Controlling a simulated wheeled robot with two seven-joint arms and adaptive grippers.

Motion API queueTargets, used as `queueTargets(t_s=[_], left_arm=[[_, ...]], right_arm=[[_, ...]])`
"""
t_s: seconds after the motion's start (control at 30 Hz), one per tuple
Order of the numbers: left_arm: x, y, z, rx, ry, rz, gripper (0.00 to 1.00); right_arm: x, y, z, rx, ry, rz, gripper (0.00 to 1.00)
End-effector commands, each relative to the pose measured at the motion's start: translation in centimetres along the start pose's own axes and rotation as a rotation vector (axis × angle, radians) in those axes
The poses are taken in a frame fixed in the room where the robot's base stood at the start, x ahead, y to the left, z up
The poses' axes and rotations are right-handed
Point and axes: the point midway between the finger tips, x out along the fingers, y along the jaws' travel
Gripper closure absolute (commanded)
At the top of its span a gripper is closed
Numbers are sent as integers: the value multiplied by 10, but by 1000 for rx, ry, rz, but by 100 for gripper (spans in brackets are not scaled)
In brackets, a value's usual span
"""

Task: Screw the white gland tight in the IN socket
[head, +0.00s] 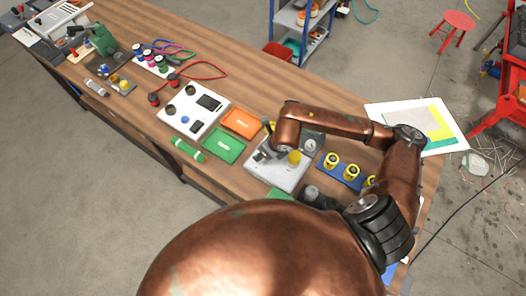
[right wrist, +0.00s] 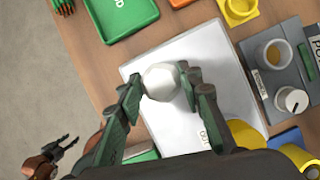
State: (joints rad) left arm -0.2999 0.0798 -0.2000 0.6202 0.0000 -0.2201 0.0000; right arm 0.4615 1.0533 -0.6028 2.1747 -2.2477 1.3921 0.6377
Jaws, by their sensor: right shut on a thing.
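The white gland (right wrist: 161,81) is faceted and sits between the fingertips of my right gripper (right wrist: 160,88), which is shut on it. It is over the pale skid plate (right wrist: 205,50), which also shows in the head view (head: 262,174). The IN socket is hidden, so I cannot tell how deep the gland sits. A yellow part (right wrist: 243,134) stands beside OUT lettering on the plate; a yellow cap shows in the head view (head: 295,157). My left gripper (right wrist: 64,143) appears small and open at the lower left of the right wrist view, away from the plate.
A green tray (head: 224,146) and an orange tray (head: 241,122) lie left of the skid. A blue rack with yellow rings (head: 333,160) and a grey panel with a knob (right wrist: 292,99) are to the right. A green cylinder (head: 189,150) lies near the bench edge.

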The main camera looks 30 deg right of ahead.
Motion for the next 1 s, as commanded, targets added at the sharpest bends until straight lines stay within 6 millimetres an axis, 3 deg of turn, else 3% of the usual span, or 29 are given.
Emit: queueTargets(t_s=[0.2, 0.23, 0.5, 0.83, 1.0], left_arm=[[0, 0, 0, 0, 0, 0, 60], [0, 0, 0, 0, 0, 0, 60], [0, 0, 0, 0, 0, 0, 60], [0, -2, 2, 0, -2, -2, 60], [0, -1, 1, 0, -1, -1, 60]], right_arm=[[1, -1, -1, 8, 2, -6, 90], [1, -1, -1, 8, 2, -6, 64], [0, -1, 0, 6, 1, -4, 46], [-3, 0, 0, 5, 0, -3, 46], [-26, -1, 1, 4, -3, -5, 46]])
